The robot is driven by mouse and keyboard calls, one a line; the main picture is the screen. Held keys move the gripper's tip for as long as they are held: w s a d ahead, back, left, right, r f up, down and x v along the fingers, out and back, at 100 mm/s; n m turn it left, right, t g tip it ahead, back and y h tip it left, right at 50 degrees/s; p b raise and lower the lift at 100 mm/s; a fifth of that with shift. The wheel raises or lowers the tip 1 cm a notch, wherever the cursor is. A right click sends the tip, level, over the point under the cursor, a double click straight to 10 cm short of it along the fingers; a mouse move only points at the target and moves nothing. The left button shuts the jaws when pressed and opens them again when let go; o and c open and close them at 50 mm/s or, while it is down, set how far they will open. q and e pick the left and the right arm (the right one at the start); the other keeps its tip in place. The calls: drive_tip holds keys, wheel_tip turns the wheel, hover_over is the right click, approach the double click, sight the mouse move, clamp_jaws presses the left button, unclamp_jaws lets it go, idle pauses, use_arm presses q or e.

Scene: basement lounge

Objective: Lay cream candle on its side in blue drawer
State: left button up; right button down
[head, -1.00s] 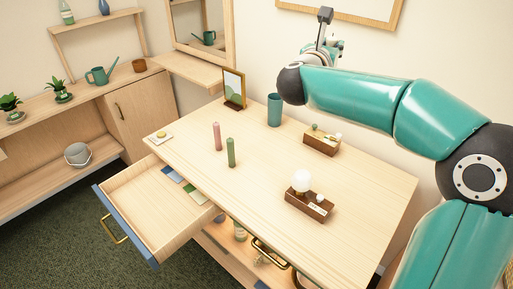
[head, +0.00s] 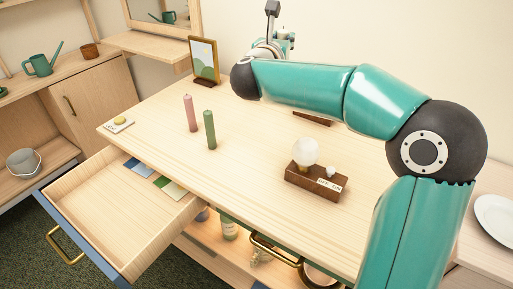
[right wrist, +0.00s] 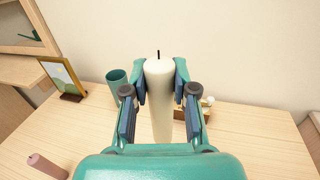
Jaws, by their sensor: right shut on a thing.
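The cream candle (right wrist: 158,95) stands upright between the fingers of my right gripper (right wrist: 160,88) in the right wrist view, its dark wick on top. The gripper is shut on it, above the table. In the head view my right gripper (head: 275,42) is at the back, partly behind my own arm, and the candle cannot be made out there. The blue drawer (head: 84,246) is pulled open at the lower left, with a brass handle. Several coloured cards (head: 172,191) lie along its inner side, and its front part is bare. My left gripper is not in view.
A pink candle (head: 190,113) and a green candle (head: 210,129) stand on the table (head: 250,185). A lamp on a wooden block (head: 313,183) is to the right, a picture frame (head: 204,61) behind. A teal cup (right wrist: 117,80) shows in the right wrist view.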

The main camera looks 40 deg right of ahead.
drive_tip(key=f, duration=0.1)
drive_tip(key=f+b, duration=0.1)
drive_tip(key=shift+s+d+f, duration=0.1)
drive_tip(key=shift+s+f, duration=0.1)
drive_tip(key=shift+f, duration=0.15)
drive_tip(key=shift+f+b, duration=0.3)
drive_tip(key=shift+f, duration=0.1)
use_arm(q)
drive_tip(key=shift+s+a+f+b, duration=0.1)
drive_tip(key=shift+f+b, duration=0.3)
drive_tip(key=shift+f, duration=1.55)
use_arm(e)
wheel_tip(320, 180, down, 19)
drive_tip(key=shift+s, duration=0.1)
drive_tip(key=shift+f+b, duration=0.2)
drive_tip(key=shift+b, duration=0.1)
drive_tip(key=c, duration=0.9)
unclamp_jaws()
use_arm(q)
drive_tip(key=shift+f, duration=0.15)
use_arm(e)
drive_tip(key=shift+r, duration=0.15)
